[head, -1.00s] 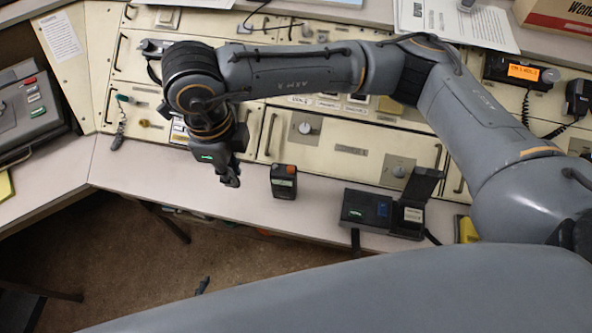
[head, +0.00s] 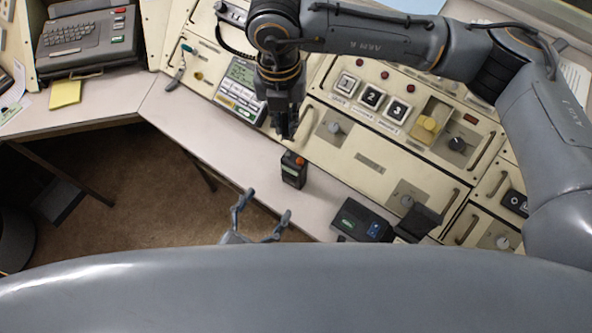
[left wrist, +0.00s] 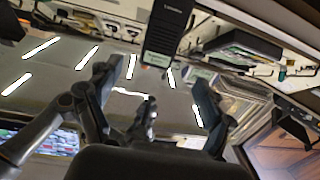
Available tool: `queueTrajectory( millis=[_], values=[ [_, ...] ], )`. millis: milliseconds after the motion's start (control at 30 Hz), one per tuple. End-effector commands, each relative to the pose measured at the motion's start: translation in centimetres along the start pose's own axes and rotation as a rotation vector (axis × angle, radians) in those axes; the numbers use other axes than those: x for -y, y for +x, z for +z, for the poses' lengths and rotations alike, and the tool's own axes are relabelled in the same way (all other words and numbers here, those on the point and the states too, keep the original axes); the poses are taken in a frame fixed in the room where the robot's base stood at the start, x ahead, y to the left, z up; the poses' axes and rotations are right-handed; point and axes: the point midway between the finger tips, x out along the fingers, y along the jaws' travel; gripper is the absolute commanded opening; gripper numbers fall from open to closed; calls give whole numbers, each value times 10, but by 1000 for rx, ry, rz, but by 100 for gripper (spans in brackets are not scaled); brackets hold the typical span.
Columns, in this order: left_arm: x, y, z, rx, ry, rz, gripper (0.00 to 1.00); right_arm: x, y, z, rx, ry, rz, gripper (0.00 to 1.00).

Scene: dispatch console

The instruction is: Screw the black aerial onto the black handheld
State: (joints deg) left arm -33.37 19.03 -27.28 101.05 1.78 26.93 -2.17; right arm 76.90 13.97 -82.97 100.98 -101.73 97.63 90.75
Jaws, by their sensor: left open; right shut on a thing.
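The black handheld (head: 293,172), with an orange knob on top and a small display, stands on the pale desk ledge in the head view. In the left wrist view a dark labelled body with a lit display (left wrist: 165,30), apparently the handheld, is beyond my fingers. My left gripper (head: 262,208) is open and empty, below and left of the handheld; its spread fingers also show in the left wrist view (left wrist: 155,92). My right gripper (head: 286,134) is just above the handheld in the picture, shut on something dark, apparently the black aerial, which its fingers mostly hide.
A black box with a green light (head: 357,220) and a raised dark flap stands to the right on the ledge. The console panel (head: 375,165) rises behind. A keyboard unit (head: 88,40) and yellow pad (head: 66,92) lie left. The ledge left of the handheld is clear.

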Motion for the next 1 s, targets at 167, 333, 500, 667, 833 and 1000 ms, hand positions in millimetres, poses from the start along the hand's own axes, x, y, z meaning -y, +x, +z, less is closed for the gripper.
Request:
queueTrajectory(
  millis=[167,333,500,667,833,1000],
  values=[
    [0,2,0,1,0,0,81,0,0,0,0,-2,0,0],
    [0,18,0,-2,0,-1,81,0,0,0,0,-2,0,0],
    [1,50,0,-3,0,-2,81,0,0,0,0,-3,0,0],
    [0,81,0,-2,-1,-1,81,0,0,0,0,-3,0,0],
    [1,105,0,-1,0,-1,81,0,0,0,0,-3,0,0],
    [0,118,1,2,-1,-1,81,0,0,0,0,-3,0,0]
  ],
)
